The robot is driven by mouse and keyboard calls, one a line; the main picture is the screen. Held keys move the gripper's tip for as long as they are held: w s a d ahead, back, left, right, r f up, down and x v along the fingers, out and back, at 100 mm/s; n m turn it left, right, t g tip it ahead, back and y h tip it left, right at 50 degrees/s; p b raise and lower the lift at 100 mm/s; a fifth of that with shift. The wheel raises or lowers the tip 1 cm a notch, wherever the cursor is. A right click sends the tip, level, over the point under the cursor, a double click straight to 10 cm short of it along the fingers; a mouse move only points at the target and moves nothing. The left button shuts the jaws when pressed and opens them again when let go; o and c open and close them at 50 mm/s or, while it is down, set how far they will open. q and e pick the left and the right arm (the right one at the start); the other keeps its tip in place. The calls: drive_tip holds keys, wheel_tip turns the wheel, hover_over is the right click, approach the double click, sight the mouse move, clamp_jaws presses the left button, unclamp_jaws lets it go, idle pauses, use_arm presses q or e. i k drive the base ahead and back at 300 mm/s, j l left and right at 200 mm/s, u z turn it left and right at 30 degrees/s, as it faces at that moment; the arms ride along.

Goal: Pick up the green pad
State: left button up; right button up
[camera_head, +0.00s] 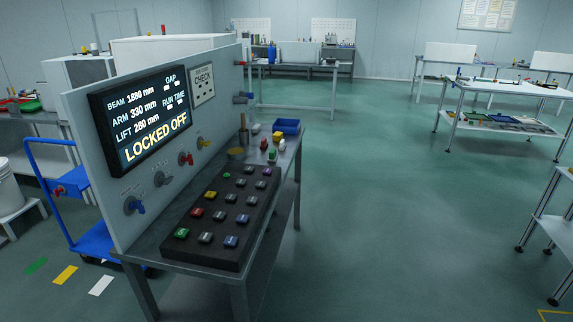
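A dark keypad block (224,219) lies on the grey bench in front of the upright panel, with several coloured square pads in rows. A green pad (182,233) with a pale mark sits at its near left corner. A smaller, rounder green piece (227,175) sits at the keypad's far left corner. Red, yellow, blue, purple and grey pads fill the other places. Neither of my grippers is in view, and nothing is touching the pads.
The panel's screen (142,118) reads "LOCKED OFF", above several coloured knobs. A blue bin (287,127) and small coloured items stand at the bench's far end. A blue trolley (92,240) stands left of the bench. The floor right of the bench is open.

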sight(272, 156)
drive_tip(key=i, duration=0.25)
drive_tip(key=z, duration=2.8)
drive_tip(key=j+u, duration=0.1)
drive_tip(key=u, duration=3.6)
drive_tip(key=i+l+u, duration=0.2)
drive_tip(key=l+u, duration=0.3)
drive_tip(key=l, duration=0.2)
drive_tip(key=i+l+u, duration=0.1)
drive_tip(key=l+u, duration=0.35)
drive_tip(key=l, duration=0.25)
drive_tip(key=l+u, duration=0.5)
drive_tip(key=l, duration=0.25)
